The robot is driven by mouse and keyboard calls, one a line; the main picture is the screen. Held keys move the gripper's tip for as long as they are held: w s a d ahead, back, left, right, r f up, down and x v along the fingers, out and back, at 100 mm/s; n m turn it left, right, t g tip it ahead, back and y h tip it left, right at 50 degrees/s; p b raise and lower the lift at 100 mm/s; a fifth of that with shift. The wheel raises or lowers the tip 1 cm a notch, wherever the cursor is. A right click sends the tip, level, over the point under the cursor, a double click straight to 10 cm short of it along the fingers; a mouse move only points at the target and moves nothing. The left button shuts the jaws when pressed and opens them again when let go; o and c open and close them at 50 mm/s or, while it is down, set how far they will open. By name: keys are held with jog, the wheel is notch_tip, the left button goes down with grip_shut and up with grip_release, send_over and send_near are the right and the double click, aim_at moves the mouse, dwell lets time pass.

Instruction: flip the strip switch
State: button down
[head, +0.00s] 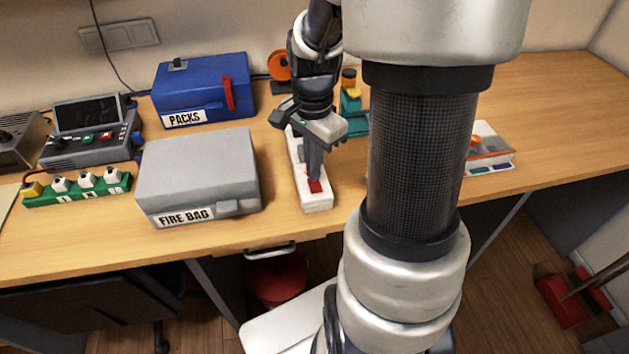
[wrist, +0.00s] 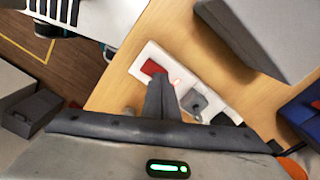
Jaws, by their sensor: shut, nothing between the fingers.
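The white power strip (head: 318,202) lies on the wooden desk, its length running away from me, between the grey box and my arm. Its red switch (head: 315,186) is at the near end; it also shows in the wrist view (wrist: 152,68), with a small lit red spot on the strip beside it. My gripper (head: 314,176) is shut and empty, pointing down over the strip just by the switch. In the wrist view the closed fingertips (wrist: 161,80) overlap the switch's edge; I cannot tell whether they touch it. A grey plug (wrist: 198,102) sits in the strip farther along.
A grey box labelled FIRE BAG (head: 198,172) stands close on the left of the strip. A blue PACKS box (head: 203,90) is behind it. A green strip (head: 78,190) with white knobs and a grey console (head: 92,140) are far left. The desk's front edge is near.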

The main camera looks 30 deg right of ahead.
notch_tip(320, 180, up, 6)
jog(key=p, duration=0.4)
jog(key=shift+r, duration=0.1)
dwell(0.5)
